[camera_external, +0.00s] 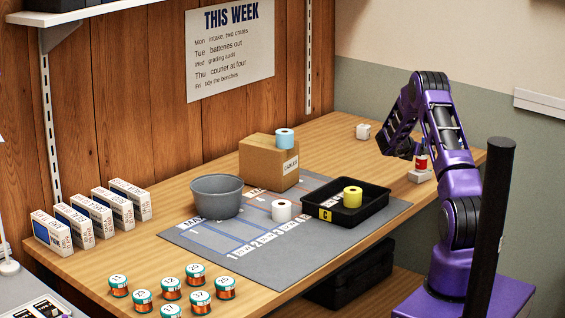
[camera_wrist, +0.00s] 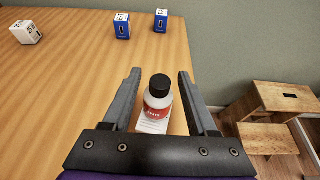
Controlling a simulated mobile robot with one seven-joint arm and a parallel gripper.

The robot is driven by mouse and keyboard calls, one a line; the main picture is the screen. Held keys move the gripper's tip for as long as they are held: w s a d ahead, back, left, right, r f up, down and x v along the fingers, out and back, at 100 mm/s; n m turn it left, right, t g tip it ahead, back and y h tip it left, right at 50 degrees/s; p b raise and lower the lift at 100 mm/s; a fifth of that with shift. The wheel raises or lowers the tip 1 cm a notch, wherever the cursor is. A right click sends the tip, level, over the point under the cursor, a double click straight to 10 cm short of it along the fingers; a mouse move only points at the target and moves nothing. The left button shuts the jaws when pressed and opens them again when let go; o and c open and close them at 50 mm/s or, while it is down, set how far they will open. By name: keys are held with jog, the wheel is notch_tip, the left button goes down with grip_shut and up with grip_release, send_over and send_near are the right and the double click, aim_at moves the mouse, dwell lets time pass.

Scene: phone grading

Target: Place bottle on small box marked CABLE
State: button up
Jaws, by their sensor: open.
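The bottle (camera_wrist: 157,101) is white with a black cap and a red label. In the external view the bottle (camera_external: 421,162) shows upright beside my arm, directly above a small white block (camera_external: 420,176) and seemingly standing on it. In the wrist view my gripper (camera_wrist: 158,75) is open, with one finger on each side of the bottle and visible gaps between. White printed matter shows at the bottle's foot; its lettering is too small to read. In the external view my gripper (camera_external: 398,150) is dark and partly hidden.
A white box (camera_wrist: 27,33) and two blue boxes (camera_wrist: 122,27) (camera_wrist: 161,21) stand farther along the table. A cardboard box (camera_external: 258,165), a grey bowl (camera_external: 216,197) and a black tray (camera_external: 372,212) stand on or by the grey mat (camera_external: 235,262). A wooden step stool (camera_wrist: 275,100) is off the table.

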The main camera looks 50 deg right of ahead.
jog(key=v, duration=1.2)
